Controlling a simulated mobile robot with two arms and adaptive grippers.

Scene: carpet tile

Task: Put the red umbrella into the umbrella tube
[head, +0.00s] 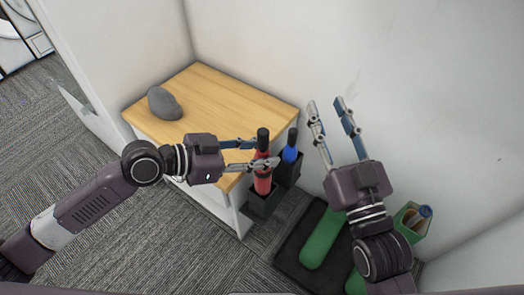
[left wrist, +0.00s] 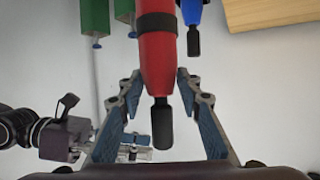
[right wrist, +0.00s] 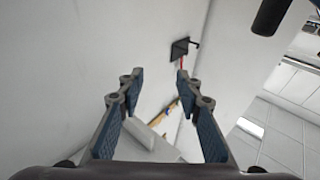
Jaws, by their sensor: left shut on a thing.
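The red umbrella (head: 263,184) is upright with its dark handle up, beside the table. My left gripper (head: 264,154) is shut on it just below the handle; the left wrist view shows the red umbrella (left wrist: 156,60) between the fingers. Its lower end meets a dark square umbrella tube (head: 262,206); how deep it sits inside is hidden. A blue umbrella (head: 290,154) stands in a second dark tube (head: 287,173) behind it, and also shows in the left wrist view (left wrist: 191,13). My right gripper (head: 326,104) is open and empty, raised near the wall.
A wooden-topped table (head: 215,95) with a grey stone-like object (head: 163,103) stands at the left. A green rolled object (head: 322,240) lies on a dark mat (head: 290,258) below my right arm. A green box (head: 411,219) with items stands at the right. Walls close in behind.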

